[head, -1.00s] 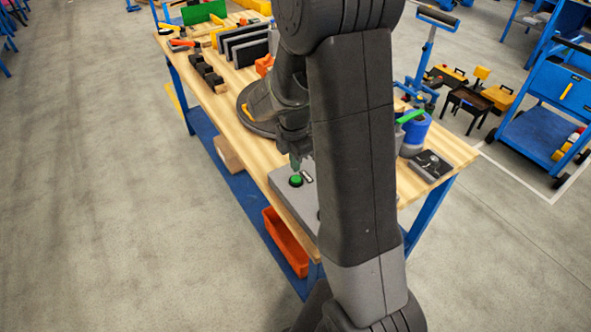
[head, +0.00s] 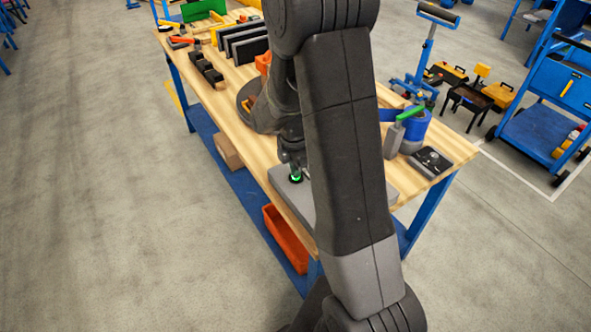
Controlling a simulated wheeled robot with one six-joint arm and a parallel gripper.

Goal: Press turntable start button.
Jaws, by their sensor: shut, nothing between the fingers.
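The green start button (head: 296,180) sits on a grey control box (head: 279,180) at the near edge of the wooden workbench. Only a bright green sliver of the button shows inside its dark ring. My gripper (head: 295,174) is shut and empty, pointing down with its tips at the button. They look to be on it, though I cannot make out the exact contact. A dark round turntable (head: 243,100) lies farther back on the bench, partly hidden by my arm. My arm also covers much of the control box.
Black upright panels (head: 247,47) and dark blocks (head: 207,68) stand toward the bench's far end. An orange bin (head: 285,238) is on the lower shelf.

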